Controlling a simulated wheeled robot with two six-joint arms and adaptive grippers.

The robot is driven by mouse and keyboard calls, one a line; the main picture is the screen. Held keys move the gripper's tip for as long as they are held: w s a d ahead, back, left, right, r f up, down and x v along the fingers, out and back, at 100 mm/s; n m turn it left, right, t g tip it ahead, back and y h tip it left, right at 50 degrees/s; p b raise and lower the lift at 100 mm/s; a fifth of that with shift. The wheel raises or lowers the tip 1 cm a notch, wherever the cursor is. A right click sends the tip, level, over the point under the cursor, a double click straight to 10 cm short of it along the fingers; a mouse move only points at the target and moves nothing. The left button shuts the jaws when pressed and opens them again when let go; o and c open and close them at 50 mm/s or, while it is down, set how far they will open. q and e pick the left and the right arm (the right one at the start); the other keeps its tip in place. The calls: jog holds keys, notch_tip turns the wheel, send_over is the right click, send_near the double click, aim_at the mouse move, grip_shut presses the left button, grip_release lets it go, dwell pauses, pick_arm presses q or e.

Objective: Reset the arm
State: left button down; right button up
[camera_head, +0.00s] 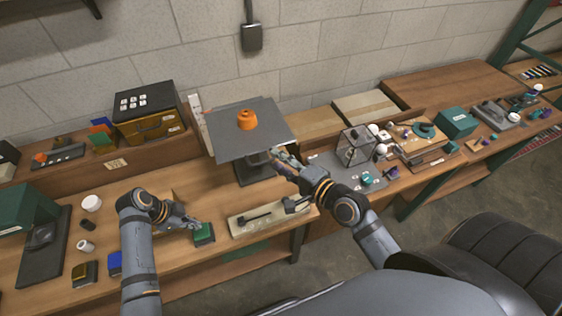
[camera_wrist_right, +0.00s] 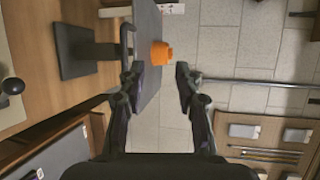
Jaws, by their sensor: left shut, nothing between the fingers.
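My left gripper (camera_head: 193,222) is shut and empty above the workbench, close beside a green-topped block (camera_head: 204,234); I cannot tell whether they touch. My right gripper (camera_head: 280,157) is beside the right edge of a raised dark grey plate (camera_head: 232,139). An orange part (camera_head: 247,119) rests on the plate; in the right wrist view this orange part (camera_wrist_right: 161,53) shows beyond the fingertips.
A white board with black tools (camera_head: 262,217) lies at the bench front. A clear box (camera_head: 354,146) stands right of my right gripper. A drawer box (camera_head: 147,108) stands at the back left. A white cup (camera_head: 91,203) and small blocks are on the left.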

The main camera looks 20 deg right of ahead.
pick_arm(q)
jog(key=shift+r+p, duration=0.65)
jog(key=shift+r, duration=0.3)
